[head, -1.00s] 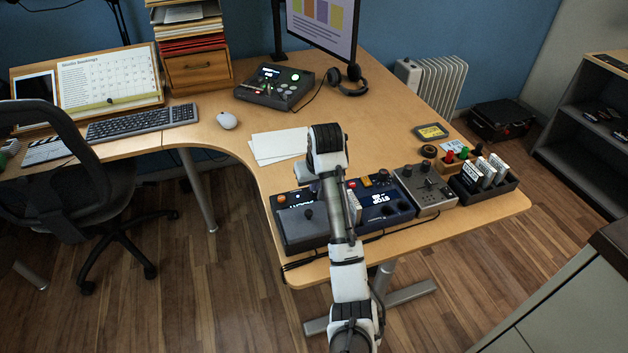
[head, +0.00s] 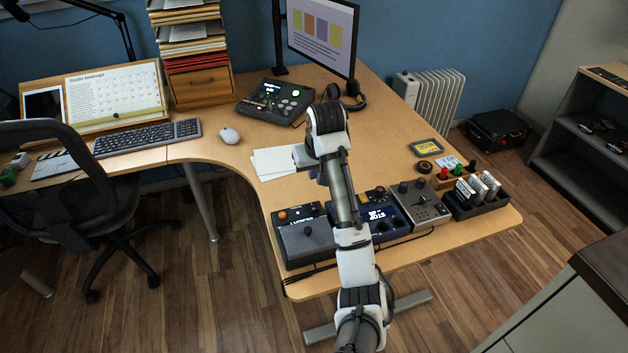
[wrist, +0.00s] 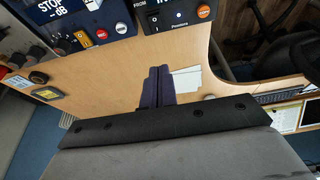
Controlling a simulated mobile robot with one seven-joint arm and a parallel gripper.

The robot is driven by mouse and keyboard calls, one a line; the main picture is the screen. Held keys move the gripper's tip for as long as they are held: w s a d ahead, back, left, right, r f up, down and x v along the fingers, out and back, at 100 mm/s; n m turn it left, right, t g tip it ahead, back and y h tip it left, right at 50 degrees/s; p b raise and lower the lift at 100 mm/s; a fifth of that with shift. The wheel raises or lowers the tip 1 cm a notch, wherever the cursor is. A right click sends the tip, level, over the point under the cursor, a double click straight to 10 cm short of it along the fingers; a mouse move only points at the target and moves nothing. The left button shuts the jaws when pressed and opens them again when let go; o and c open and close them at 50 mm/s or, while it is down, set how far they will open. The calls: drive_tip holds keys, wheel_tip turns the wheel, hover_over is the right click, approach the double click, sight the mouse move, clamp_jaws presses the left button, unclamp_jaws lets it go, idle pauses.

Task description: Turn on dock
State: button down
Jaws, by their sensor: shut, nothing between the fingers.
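Two control units sit side by side at the desk's front edge: a dark grey unit with a joystick and orange button (head: 304,238), and a blue unit with a lit STOP screen (head: 385,212). In the wrist view, the blue unit (wrist: 85,20) shows an orange switch (wrist: 84,40), and the other unit (wrist: 180,18) shows white and orange buttons. I cannot tell which unit is the dock. My gripper (wrist: 160,72) has its dark blue fingers together, empty, over bare desk near white paper, apart from both units. In the head view my arm hides most of the gripper.
A grey unit with knobs (head: 420,204) and a black rack of white cartridges (head: 480,202) stand to the right. A black console with a green light (head: 275,101) stands at the back. Paper sheets (head: 272,163) lie mid-desk. Cables run along the front edge.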

drive_tip(key=shift+w+v, duration=0.25)
drive_tip(key=shift+v, duration=1.05)
drive_tip(key=shift+a+r, duration=0.1)
